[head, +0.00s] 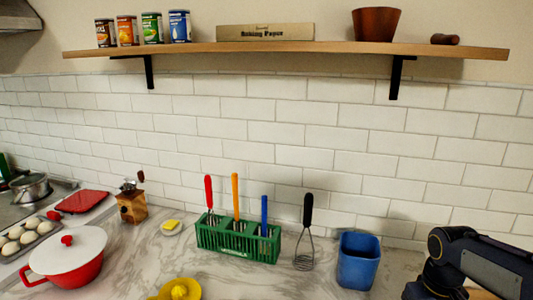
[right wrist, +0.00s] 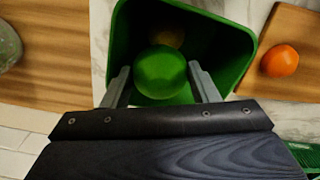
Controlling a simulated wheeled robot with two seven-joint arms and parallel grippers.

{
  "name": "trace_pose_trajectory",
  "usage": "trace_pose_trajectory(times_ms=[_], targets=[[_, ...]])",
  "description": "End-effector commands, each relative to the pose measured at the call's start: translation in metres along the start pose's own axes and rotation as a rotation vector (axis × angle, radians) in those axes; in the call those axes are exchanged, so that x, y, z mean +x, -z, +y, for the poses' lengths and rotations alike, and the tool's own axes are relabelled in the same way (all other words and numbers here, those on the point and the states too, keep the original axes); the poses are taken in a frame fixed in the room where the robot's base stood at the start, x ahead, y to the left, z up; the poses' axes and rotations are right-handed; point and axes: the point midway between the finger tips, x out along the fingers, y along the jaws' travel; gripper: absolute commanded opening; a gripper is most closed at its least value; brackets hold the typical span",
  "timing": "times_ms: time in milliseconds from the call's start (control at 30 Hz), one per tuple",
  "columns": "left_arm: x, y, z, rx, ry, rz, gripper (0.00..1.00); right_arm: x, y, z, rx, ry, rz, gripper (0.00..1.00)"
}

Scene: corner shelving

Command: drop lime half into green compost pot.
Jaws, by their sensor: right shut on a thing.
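In the right wrist view, the lime half (right wrist: 162,73) shows as a rounded bright green shape between the two fingers of my right gripper (right wrist: 163,86), which is shut on it. Behind it is the green compost pot (right wrist: 238,45), its open mouth facing the camera, so the lime half appears over the opening. A dull yellow-brown thing (right wrist: 168,37) shows inside the pot, partly hidden by the lime half. The head view shows part of my right arm at the lower right, but neither the pot nor the lime half. My left gripper is in neither view.
An orange fruit (right wrist: 280,61) lies on a wooden board (right wrist: 295,30) right of the pot. Another wooden surface (right wrist: 45,65) is at left. In the head view, a blue bin (head: 358,262), whisk (head: 304,245) and green utensil rack (head: 238,246) stand along the wall under a shelf (head: 290,47).

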Motion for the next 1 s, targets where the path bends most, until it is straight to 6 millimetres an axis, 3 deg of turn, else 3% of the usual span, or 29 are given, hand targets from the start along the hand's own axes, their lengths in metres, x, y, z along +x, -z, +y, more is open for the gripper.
trace_pose_trajectory(times_ms=[33,200,533,800,1000], targets=[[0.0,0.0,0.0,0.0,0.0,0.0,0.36,0.0,0.0,0.0,0.0,0.0,0.0,0.56],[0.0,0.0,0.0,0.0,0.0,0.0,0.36,0.0,0.0,0.0,0.0,0.0,0.0,0.79],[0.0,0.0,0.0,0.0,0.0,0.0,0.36,-0.007,0.001,0.0,0.0,-0.001,0.002,0.79],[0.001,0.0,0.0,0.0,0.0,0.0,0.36,-0.052,0.001,0.0,0.0,0.0,0.005,0.79],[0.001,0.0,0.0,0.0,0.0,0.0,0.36,-0.075,0.001,0.0,0.0,0.0,0.002,0.79]])
